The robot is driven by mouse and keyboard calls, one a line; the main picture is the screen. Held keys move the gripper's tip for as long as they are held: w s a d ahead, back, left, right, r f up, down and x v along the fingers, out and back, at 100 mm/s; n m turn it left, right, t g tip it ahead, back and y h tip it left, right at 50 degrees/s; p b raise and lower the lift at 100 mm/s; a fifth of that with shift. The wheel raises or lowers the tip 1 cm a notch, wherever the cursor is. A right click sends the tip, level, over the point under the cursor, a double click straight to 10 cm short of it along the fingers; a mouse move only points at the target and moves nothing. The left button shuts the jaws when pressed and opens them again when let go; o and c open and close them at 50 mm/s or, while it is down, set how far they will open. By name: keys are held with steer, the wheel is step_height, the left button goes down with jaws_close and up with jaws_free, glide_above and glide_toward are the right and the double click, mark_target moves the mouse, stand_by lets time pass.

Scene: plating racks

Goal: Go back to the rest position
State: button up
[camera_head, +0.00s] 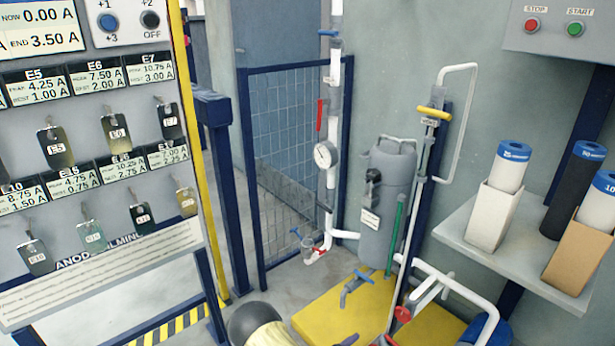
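The task names no object, only a rest position. My gripper does not show in the head view. A dark rounded shape with a pale yellow part (262,328) is cut off by the bottom edge. I cannot tell whether it belongs to my arm. No fingers or held item can be seen.
A panel with hanging tags (95,140) fills the left. A wire-mesh gate (290,140), a pipe with a gauge (325,154) and a grey tank (385,210) stand mid-view. A shelf (455,232) with boxed cylinders juts out right, below a stop/start box (550,40). Yellow floor blocks (330,312) lie below.

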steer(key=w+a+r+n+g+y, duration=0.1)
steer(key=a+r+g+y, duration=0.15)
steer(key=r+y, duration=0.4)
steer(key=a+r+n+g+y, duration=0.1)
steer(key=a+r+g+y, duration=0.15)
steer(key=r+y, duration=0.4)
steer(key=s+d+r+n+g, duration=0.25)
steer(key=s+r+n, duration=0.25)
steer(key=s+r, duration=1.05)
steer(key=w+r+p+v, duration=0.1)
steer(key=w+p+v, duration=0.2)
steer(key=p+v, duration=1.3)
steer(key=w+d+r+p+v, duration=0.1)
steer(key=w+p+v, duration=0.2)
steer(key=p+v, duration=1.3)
steer(key=p, duration=0.2)
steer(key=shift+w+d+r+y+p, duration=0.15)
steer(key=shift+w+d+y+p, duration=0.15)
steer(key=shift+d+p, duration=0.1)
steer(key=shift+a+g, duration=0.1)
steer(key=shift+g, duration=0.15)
